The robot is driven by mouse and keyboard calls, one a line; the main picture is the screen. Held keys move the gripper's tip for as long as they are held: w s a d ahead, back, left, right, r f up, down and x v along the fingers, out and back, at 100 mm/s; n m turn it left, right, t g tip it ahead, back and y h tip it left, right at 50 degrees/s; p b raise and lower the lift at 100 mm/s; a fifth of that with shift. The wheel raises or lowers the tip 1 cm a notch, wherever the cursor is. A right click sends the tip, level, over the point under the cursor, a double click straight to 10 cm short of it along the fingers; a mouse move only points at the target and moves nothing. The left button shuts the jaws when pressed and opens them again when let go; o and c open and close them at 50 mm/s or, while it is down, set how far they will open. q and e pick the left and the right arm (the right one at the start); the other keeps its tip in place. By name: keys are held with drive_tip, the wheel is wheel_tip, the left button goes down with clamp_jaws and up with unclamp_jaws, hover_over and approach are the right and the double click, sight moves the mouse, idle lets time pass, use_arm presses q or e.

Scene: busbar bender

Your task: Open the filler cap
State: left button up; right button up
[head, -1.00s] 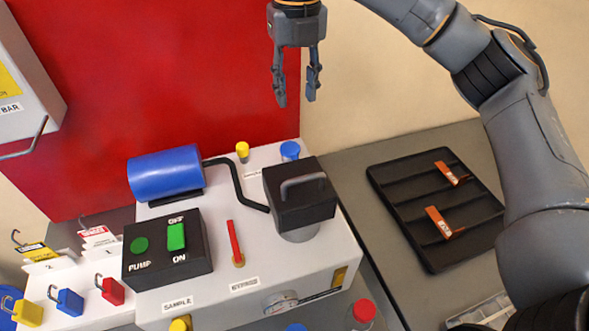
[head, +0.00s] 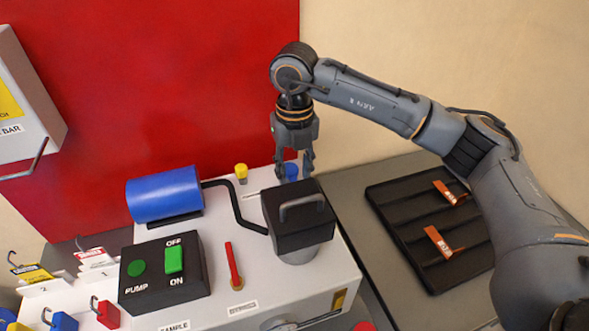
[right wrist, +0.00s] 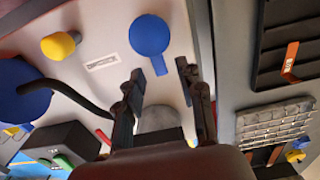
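A round blue cap (head: 291,171) stands at the back right of the white machine top, and a yellow cap (head: 241,172) stands to its left. The label between them is too blurred to read, so I cannot tell for sure which is the filler cap. My right gripper (head: 295,174) points down in front of the blue cap and partly hides it in the head view. In the right wrist view, the fingers (right wrist: 160,70) are open and empty, and the blue cap (right wrist: 149,35) shows whole, just beyond the fingertips. My left gripper is out of view.
A black block with a handle (head: 298,222) stands close in front of the blue cap. A blue cylinder (head: 165,194) with a black hose lies to the left. A black tray (head: 405,235) with orange pieces is at right. A red panel (head: 170,80) stands behind.

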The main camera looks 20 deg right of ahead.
drive_tip(key=shift+f, duration=0.4)
clamp_jaws()
drive_tip(key=shift+r, duration=0.1)
drive_tip(key=shift+w+r+g+p, duration=0.35)
drive_tip(key=shift+r+g+p, duration=0.25)
drive_tip(key=shift+g+p, duration=0.4)
drive_tip(key=shift+w+r+g+p, duration=0.4)
drive_tip(key=shift+w+g+p, duration=0.1)
drive_tip(key=shift+g+p, duration=0.5)
